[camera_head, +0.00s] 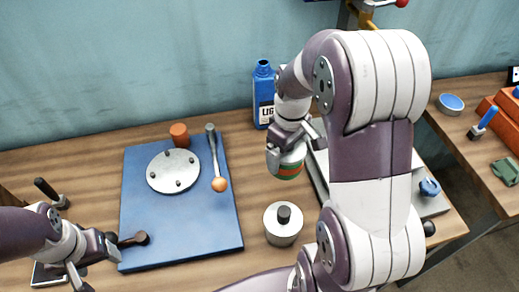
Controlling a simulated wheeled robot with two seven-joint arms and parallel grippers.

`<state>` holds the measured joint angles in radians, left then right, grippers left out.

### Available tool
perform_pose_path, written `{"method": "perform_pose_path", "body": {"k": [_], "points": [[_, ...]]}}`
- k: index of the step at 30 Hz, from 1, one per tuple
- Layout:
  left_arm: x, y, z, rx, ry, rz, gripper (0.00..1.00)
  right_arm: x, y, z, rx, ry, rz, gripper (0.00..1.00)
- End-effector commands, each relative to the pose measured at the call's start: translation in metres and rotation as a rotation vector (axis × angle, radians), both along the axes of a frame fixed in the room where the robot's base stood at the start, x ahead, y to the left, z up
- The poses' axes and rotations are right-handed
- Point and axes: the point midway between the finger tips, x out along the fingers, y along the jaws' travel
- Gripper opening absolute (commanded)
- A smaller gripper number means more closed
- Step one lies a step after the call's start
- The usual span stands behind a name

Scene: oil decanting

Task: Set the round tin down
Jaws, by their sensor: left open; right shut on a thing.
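My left gripper (88,262) is open at the lower left, beside the blue mat, near a dark-headed tool (134,239).
A silver canister with a black knob (283,232) stands in front of the tin. A blue bottle (263,95) stands behind it. My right arm hides much of the grey tray (433,206).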

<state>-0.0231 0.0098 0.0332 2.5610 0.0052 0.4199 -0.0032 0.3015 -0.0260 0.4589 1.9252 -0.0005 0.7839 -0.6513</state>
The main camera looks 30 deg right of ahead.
Motion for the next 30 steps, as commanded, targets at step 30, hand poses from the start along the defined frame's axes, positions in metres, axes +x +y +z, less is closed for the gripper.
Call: {"method": "perform_pose_path", "body": {"k": [30], "points": [[0.000,0.000,0.009,0.000,0.000,0.000,0.67,0.079,0.016,-0.092,0.000,-0.002,0.000,0.42]]}}
